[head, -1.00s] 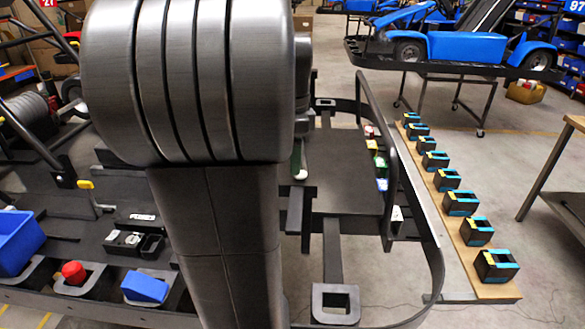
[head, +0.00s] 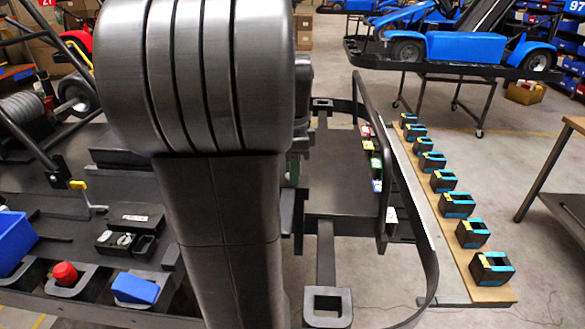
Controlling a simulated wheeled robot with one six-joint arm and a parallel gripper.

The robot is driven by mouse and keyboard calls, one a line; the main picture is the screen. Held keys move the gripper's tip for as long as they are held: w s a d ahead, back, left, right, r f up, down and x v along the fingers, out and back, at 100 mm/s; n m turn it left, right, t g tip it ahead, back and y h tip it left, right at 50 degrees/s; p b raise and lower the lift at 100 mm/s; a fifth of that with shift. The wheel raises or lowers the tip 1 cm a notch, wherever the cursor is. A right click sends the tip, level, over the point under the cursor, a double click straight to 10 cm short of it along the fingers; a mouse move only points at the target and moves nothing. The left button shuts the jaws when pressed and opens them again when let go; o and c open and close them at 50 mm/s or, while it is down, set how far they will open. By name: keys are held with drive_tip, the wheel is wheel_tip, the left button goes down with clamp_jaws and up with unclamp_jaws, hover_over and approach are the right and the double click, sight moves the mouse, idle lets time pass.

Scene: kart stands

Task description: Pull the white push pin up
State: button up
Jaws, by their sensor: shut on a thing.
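My own large grey arm fills the middle of the head view and hides what is behind it. My gripper is not visible; it is hidden behind the arm. I cannot make out a white push pin anywhere. The black kart chassis (head: 330,178) lies to the right of the arm, with a curved bumper rail around it. Small red, yellow, green and blue parts (head: 371,160) line its right side.
A dark bench on the left holds a black tray (head: 132,240), a red knob (head: 65,272), a blue block (head: 140,288) and a blue bin (head: 17,243). A wooden board at right carries several black blocks (head: 458,205). A blue kart (head: 462,48) stands behind. Open floor lies at right.

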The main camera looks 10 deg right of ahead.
drive_tip(key=shift+r+p, duration=0.6)
drive_tip(key=o, duration=1)
wheel_tip(320, 180, up, 14)
drive_tip(key=shift+f, duration=0.15)
drive_tip(key=shift+f, duration=0.15)
wheel_tip(320, 180, down, 14)
idle(0.4)
drive_tip(key=shift+r, duration=0.2)
